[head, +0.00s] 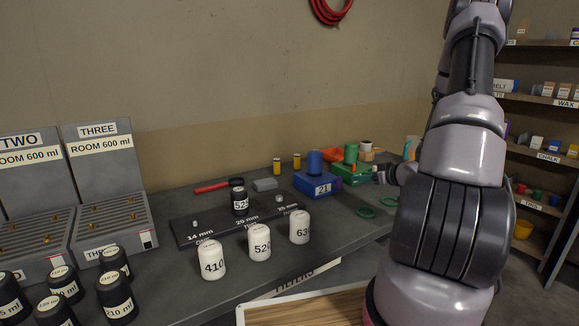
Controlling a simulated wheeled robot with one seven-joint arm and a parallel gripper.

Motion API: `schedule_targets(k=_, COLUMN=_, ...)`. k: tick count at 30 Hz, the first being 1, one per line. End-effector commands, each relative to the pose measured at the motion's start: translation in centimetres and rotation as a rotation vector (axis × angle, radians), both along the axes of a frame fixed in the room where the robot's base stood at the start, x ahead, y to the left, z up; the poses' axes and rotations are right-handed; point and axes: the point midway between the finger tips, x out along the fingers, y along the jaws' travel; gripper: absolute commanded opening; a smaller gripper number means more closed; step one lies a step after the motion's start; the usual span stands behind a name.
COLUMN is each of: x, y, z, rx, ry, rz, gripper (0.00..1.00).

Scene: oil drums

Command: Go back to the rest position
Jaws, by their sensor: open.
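My arm rises along the right of the head view and leaves the picture at the top. What looks like my gripper (380,174) shows small and far off, poking out to the left from behind the arm, close by the green block. Its fingers look apart with nothing held between them, though they are too small to see well. My arm hides the rest of the wrist.
The grey bench (330,225) bears white canisters (260,242), a dark canister (240,198), a blue block (318,184) and a green block (352,172). Black canisters (117,300) stand front left by the dispensers (105,180). Shelves (545,102) are at right.

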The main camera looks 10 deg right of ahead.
Motion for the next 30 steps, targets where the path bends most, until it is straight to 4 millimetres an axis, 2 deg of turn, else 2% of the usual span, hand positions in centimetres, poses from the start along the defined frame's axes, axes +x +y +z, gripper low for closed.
schedule_targets(k=4, x=0.6, y=-0.2, z=1.3, rx=-0.038, ry=0.025, rz=-0.025, gripper=0.50)
schedule_targets(k=7, x=1.3, y=-0.6, z=3.6, rx=-0.098, ry=0.071, rz=-0.077, gripper=0.50)
schedule_targets(k=11, x=1.6, y=-0.9, z=7.9, rx=-0.176, ry=0.142, rz=-0.185, gripper=0.50)
schedule_targets(k=16, x=0.2, y=-0.1, z=14.0, rx=-0.217, ry=0.222, rz=-0.332, gripper=0.50)
schedule_targets(k=20, x=-2.2, y=1.5, z=18.4, rx=-0.201, ry=0.274, rz=-0.434, gripper=0.50)
schedule_targets(k=23, x=-4.7, y=3.3, z=21.5, rx=-0.159, ry=0.315, rz=-0.500, gripper=0.50)
schedule_targets(k=30, x=-12.8, y=9.5, z=26.9, rx=0.021, ry=0.430, rz=-0.578, gripper=0.50)
